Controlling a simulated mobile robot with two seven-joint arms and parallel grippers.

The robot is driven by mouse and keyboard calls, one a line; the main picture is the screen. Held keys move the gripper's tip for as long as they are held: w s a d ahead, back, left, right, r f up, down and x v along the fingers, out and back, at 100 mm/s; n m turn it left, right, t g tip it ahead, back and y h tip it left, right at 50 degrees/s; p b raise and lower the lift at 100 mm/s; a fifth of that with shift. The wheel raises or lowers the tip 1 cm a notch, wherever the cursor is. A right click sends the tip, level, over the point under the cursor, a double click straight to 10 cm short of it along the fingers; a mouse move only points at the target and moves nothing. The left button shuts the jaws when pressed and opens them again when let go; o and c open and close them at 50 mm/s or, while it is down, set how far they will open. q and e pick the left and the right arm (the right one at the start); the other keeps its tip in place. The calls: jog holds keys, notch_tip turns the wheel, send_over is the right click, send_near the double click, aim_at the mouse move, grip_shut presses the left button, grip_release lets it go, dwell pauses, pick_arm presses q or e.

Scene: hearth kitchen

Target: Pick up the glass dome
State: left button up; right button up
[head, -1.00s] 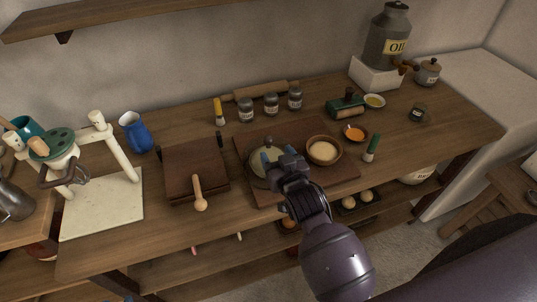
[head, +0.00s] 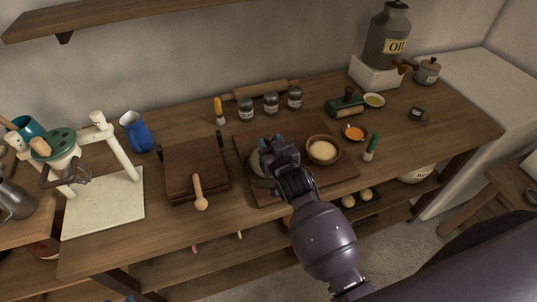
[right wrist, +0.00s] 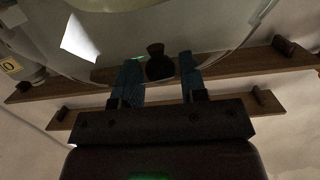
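The glass dome (head: 256,168) stands on the dark wooden board (head: 318,184) on the counter. In the head view my right gripper (head: 268,150) is over it and hides much of it. In the right wrist view the clear glass of the dome (right wrist: 215,40) fills the upper part, and its dark knob (right wrist: 158,66) sits between the two blue fingers. My right gripper (right wrist: 160,78) is open, with a narrow gap on each side of the knob. My left gripper is not in view.
A bowl of pale powder (head: 322,151) stands close to the right of the dome. A wooden box (head: 192,168) with a wooden spoon (head: 199,192) is at its left. Jars (head: 271,104) and a rolling pin (head: 262,91) stand behind. The counter's front edge is close.

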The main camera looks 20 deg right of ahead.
grip_shut()
